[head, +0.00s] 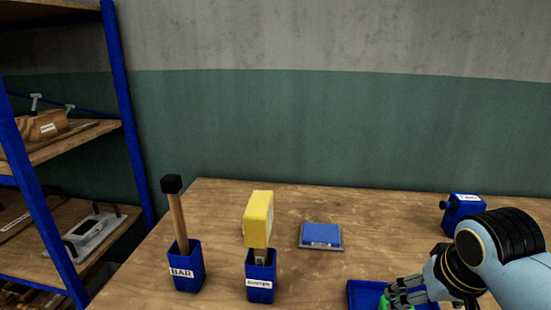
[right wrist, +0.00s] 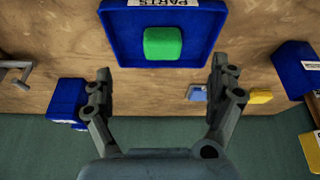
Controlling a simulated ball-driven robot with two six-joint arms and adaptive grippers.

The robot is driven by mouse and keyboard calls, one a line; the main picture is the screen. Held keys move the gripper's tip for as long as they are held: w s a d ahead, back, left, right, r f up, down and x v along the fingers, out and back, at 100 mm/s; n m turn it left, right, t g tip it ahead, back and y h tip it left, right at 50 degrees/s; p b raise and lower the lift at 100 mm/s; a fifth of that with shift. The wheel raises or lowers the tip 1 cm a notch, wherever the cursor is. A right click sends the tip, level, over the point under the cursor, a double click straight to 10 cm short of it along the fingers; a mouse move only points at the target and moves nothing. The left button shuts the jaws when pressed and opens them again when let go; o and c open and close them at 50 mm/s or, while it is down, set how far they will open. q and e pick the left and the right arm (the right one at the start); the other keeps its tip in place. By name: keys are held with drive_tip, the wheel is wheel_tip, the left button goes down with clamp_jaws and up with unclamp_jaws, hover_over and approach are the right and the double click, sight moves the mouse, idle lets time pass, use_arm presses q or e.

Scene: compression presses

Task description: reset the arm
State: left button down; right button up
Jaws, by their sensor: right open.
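My right arm comes in from the right in the head view. Its gripper (head: 403,296) is over the blue parts tray (head: 362,291) at the table's front right. In the right wrist view the gripper (right wrist: 163,88) has its fingers wide apart with nothing between them. A green block (right wrist: 163,43) lies in the blue tray (right wrist: 110,28) labelled PARTS, beyond the fingertips. In the head view the green block (head: 383,302) is mostly hidden behind the gripper. My left gripper is not in view.
On the wooden table (head: 330,208) stand a blue BAR holder (head: 188,272) with a black-topped tool, another blue holder (head: 260,283) with a yellow-headed tool, a flat blue pad (head: 321,234) and a blue device (head: 462,212) at the right. A blue-framed shelf (head: 132,140) stands left.

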drive_tip(key=s+a+r+n, duration=0.1)
drive_tip(key=s+r+n, duration=0.1)
drive_tip(key=s, duration=0.8)
drive_tip(key=s+a+r+n, duration=0.1)
drive_tip(key=s+r, duration=0.1)
drive_tip(key=s, duration=0.7)
wheel_tip(320, 180, down, 34)
drive_tip(key=s+d+g+b, duration=0.1)
drive_tip(key=d+g+b, duration=0.15)
drive_tip(key=b, duration=0.65)
drive_tip(key=s+f+b, duration=0.3)
drive_tip(key=s+f, duration=0.6)
drive_tip(key=f, duration=0.3)
drive_tip(key=s+d+f+b, duration=0.1)
drive_tip(key=s+f+b, duration=0.3)
drive_tip(key=s+f, duration=0.6)
wheel_tip(320, 180, down, 3)
drive_tip(key=shift+s+r+g, duration=0.2)
drive_tip(key=shift+g, duration=0.15)
